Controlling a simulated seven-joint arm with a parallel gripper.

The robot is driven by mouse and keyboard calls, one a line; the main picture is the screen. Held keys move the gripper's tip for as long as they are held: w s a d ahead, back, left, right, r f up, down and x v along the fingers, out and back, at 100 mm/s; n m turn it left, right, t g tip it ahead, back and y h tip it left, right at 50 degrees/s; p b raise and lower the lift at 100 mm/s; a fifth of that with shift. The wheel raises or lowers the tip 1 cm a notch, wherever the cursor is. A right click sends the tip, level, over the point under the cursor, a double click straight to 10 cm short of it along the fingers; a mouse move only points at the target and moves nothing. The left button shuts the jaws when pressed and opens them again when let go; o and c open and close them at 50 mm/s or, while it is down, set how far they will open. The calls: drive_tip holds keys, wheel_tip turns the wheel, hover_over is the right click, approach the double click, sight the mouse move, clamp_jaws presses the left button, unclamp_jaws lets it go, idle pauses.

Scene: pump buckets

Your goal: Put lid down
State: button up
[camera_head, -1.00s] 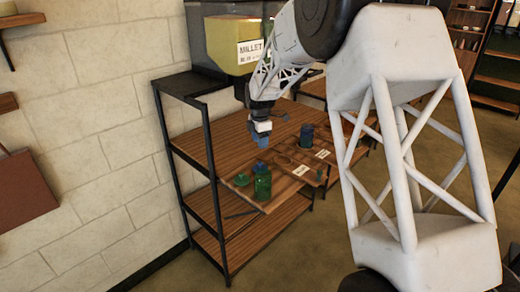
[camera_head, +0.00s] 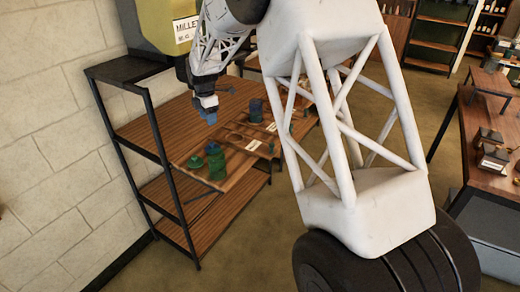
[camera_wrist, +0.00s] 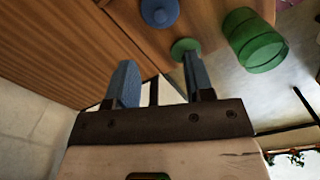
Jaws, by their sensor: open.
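My gripper (camera_head: 208,116) is open and empty above the wooden shelf board in the head view. Its two blue-grey fingers are spread wide in the wrist view (camera_wrist: 162,82). A green jar (camera_head: 217,166) stands near the board's front edge, below the gripper; it also shows in the wrist view (camera_wrist: 256,42). A flat green disc, like a lid (camera_head: 195,162), lies left of the jar; a green disc (camera_wrist: 184,48) also shows beyond the fingers in the wrist view. A round blue lid with a knob (camera_wrist: 160,12) lies on the wood at that view's top. The fingers touch none of these.
A dark blue jar (camera_head: 256,111) stands farther back on the board, near white labels (camera_head: 253,145). The black shelf frame (camera_head: 160,130) rises at left by a brick wall. A yellow millet bin (camera_head: 160,25) sits above. A table with items (camera_head: 490,150) stands at right.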

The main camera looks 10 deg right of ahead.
drive_tip(key=shift+s+r, duration=0.1)
drive_tip(key=s+d+r+m, duration=0.4)
drive_tip(key=s+r, duration=0.1)
drive_tip(key=s, duration=0.4)
drive_tip(key=s+d+r+m+t, duration=0.1)
drive_tip(key=s+d+r+m, duration=0.25)
drive_tip(key=s, duration=0.45)
drive_tip(key=s+d+r+m, duration=0.4)
drive_tip(key=s+r, duration=0.2)
drive_tip(key=s, duration=0.3)
drive_tip(key=s+d+f+m, duration=0.1)
drive_tip(key=s+m, duration=0.4)
drive_tip(key=s, duration=0.9)
drive_tip(key=s+d+f+m+t, duration=0.1)
drive_tip(key=s+d+m, duration=0.3)
drive_tip(key=s, duration=1)
drive_tip(key=shift+s+f+m+t, duration=0.3)
drive_tip(key=shift+f+m, duration=0.3)
drive_tip(key=shift+m, duration=0.45)
